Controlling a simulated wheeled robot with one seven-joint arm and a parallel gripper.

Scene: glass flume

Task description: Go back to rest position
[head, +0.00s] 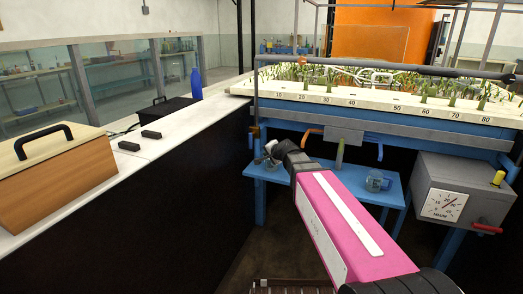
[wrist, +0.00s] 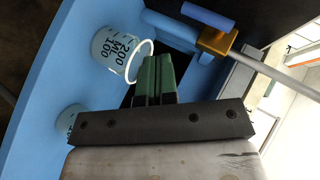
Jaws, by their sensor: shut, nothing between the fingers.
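My gripper (wrist: 153,78) shows in the wrist view with its two green fingers together and nothing between them. It is above or in front of the blue shelf (wrist: 70,70); the exact gap cannot be told. A clear beaker (wrist: 108,50) marked 200 ML stands just left of the fingers in the picture, seemingly apart from them. Part of a second clear container (wrist: 68,122) shows lower left. In the head view my pink arm reaches forward toward the left part of the blue shelf (head: 395,192); the fingertips are not clear there.
The flume bed (head: 370,100) with green plants and a number scale lies above the shelf. A grey dial box (head: 462,195) stands right. The left bench (head: 110,165) carries a wooden box (head: 60,165), a black case (head: 166,110) and a blue bottle (head: 196,84). A brass-coloured fitting (wrist: 215,40) is near the fingers.

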